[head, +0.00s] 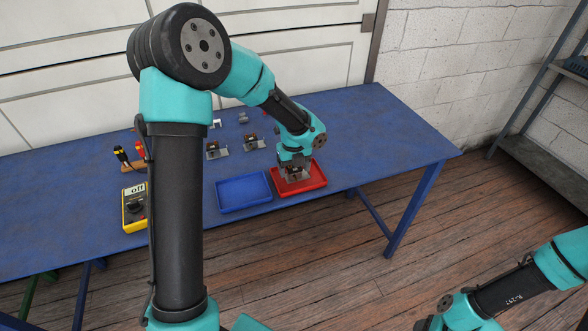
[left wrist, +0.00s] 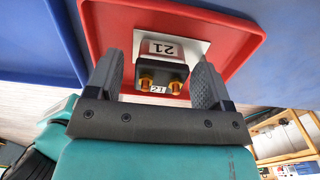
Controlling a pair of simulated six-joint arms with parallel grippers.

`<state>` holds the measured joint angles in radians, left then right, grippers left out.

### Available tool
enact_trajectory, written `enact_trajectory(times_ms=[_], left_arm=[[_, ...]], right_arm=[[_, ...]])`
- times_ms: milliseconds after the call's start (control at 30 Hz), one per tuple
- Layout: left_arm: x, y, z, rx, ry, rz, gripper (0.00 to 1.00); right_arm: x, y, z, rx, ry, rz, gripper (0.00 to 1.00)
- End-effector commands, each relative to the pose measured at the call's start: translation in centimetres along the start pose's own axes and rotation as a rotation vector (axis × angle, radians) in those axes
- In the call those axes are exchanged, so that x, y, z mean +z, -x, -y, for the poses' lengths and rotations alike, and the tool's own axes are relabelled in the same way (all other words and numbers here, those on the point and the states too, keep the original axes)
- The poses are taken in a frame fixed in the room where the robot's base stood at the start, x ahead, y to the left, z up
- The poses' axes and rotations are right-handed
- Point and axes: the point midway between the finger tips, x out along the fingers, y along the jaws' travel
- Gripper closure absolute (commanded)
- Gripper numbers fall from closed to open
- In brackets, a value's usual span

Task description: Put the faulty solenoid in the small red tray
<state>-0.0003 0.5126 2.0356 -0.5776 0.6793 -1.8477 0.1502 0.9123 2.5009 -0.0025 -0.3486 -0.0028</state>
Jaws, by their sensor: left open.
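The small red tray (head: 316,184) lies near the front edge of the blue table; its wall also shows in the left wrist view (left wrist: 98,20). A solenoid with a black body, two brass terminals, a pale plate and labels reading 21 (left wrist: 166,72) sits in the red tray. My left gripper (head: 294,174) is low over the tray with its fingers apart. In the left wrist view the fingers (left wrist: 156,68) stand on either side of the solenoid, with gaps visible. The gripper partly hides the solenoid in the head view. My right gripper is out of view; only part of its arm shows.
A blue tray (head: 243,193) lies just left of the red tray. Two similar parts on plates (head: 253,143) (head: 215,150) stand behind it. A yellow multimeter (head: 133,210) reading "off" and a wooden holder with probes (head: 124,160) are at left. The table's right side is clear.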

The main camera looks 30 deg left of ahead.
Motion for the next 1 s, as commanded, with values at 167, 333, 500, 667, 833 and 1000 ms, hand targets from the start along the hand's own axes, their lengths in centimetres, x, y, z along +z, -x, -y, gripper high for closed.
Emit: enact_trajectory(times_ms=[167, 333, 500, 667, 833, 1000], left_arm=[[0.1, 2.5, 0.1, -0.005, 0.001, 0.004, 0.26], [0.0, 5.8, 0.1, -0.005, -0.001, 0.004, 0.26], [0.0, 8.9, 0.1, -0.004, 0.0, 0.003, 0.26], [0.0, 10.8, 0.1, -0.003, -0.001, 0.002, 0.26], [0.0, 11.5, 0.0, -0.001, -0.001, 0.001, 0.26], [0.0, 11.5, 0.0, -0.001, -0.001, 0.001, 0.26]], right_arm=[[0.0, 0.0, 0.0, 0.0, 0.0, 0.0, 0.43], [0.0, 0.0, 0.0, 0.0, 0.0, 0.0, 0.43], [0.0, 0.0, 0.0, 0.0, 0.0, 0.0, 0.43], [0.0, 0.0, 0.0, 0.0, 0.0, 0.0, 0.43], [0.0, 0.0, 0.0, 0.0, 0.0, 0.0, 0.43], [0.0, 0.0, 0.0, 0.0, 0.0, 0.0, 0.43]])
